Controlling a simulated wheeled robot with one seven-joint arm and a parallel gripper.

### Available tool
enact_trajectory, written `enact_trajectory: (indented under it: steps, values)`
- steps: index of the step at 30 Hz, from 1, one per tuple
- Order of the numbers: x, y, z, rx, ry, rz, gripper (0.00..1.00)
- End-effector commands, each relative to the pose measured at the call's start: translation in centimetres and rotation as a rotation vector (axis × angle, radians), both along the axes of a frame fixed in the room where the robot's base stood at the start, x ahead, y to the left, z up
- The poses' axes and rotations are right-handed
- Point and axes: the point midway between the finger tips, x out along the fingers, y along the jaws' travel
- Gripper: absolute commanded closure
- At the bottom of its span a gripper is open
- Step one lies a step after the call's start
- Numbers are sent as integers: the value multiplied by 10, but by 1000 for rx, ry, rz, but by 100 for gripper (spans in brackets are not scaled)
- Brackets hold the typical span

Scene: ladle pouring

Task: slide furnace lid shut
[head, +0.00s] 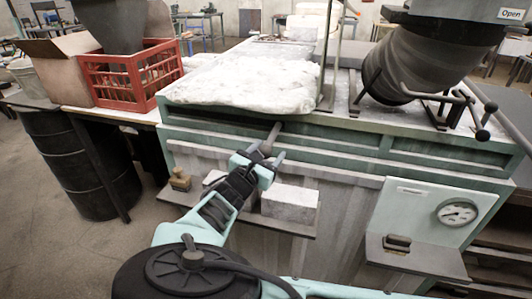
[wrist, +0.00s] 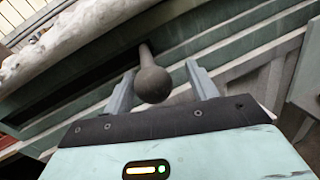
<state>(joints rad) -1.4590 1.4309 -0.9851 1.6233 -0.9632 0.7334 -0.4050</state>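The white, rough-topped slab (head: 240,85) lying on the green furnace body (head: 330,140) appears to be the lid; its edge shows top left in the wrist view (wrist: 45,42). A grey rod handle (head: 271,136) sticks out at the front below the slab and ends in a round ball knob (wrist: 153,85). My gripper (head: 262,158) is at the handle in front of the furnace. In the wrist view my gripper (wrist: 160,68) is open, with one finger on each side of the knob and gaps visible on both sides. The furnace opening cannot be made out.
A small front shelf (head: 290,226) holds a white block (head: 290,203) below my gripper. A dark tilted vessel (head: 415,62) and a pressure gauge (head: 457,212) are to the right.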

Motion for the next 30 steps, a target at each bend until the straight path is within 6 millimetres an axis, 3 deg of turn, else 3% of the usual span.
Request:
enact_trajectory:
  steps: [8, 24, 30]
  values:
    - [-8, 8, 2, 1, 0, 5, 42]
    - [-110, 69, 1, 1, 1, 4, 42]
    - [-137, 85, 1, 0, 0, 3, 42]
